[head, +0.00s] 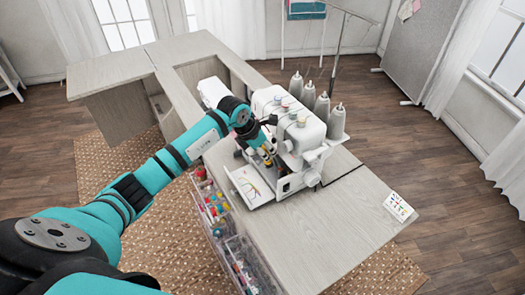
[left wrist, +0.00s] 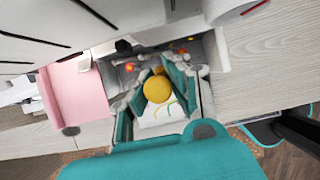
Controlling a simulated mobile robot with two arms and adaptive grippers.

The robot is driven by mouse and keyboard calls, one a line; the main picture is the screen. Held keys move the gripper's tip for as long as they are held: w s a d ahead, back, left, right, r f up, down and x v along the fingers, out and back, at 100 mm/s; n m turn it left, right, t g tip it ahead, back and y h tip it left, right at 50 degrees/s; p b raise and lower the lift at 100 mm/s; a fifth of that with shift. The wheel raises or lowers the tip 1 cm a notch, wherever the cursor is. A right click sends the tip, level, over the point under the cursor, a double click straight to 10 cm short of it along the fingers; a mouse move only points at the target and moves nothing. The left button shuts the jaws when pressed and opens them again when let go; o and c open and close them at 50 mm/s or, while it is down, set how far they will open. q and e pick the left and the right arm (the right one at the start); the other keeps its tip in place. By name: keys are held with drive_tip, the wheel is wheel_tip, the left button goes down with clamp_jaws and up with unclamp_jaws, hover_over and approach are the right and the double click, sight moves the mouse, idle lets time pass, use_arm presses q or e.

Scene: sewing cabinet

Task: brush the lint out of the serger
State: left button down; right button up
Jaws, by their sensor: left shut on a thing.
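The white serger (head: 314,131) stands on the cabinet top with its front cover (head: 247,187) folded down, showing a coloured threading diagram. My left gripper (head: 264,152) is at the serger's open front, above the cover. In the left wrist view, the fingers (left wrist: 157,98) are closed around a round yellow end, which looks like the handle of the brush (left wrist: 157,89). The brush's bristles are hidden behind it. The serger's open inside (left wrist: 135,68) shows small red and orange spots beyond the fingers. I cannot make out lint. My right gripper is in neither view.
Thread cones (head: 308,95) stand behind the serger. A card with coloured marks (head: 398,207) lies at the tabletop's right edge. Clear drawers of coloured items (head: 213,207) line the cabinet's front. The tabletop (head: 310,235) in front of the serger is clear. A pink panel (left wrist: 77,97) shows in the wrist view.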

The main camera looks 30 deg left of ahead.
use_arm(q)
wheel_tip(320, 180, down, 5)
drive_tip(key=shift+r+b, duration=0.15)
drive_tip(key=shift+b, duration=1.1)
drive_tip(key=w+a+b, duration=0.1)
drive_tip(key=a+b, duration=0.1)
drive_tip(key=a, duration=0.1)
drive_tip(key=w+a+b, duration=0.1)
drive_tip(key=shift+w+a+r, duration=0.2)
drive_tip(key=shift+w+a, duration=0.1)
drive_tip(key=shift+w+a+r+b, duration=0.15)
drive_tip(key=shift+w+a+b, duration=0.3)
drive_tip(key=shift+a+b, duration=0.25)
drive_tip(key=shift+a, duration=0.1)
drive_tip(key=shift+f+b, duration=0.4)
drive_tip(key=shift+f, duration=0.15)
drive_tip(key=shift+s, duration=0.1)
drive_tip(key=shift+s+d+r+p, duration=0.15)
drive_tip(key=shift+s+d+p, duration=0.1)
drive_tip(key=shift+d+p, duration=0.25)
drive_tip(key=shift+d, duration=0.1)
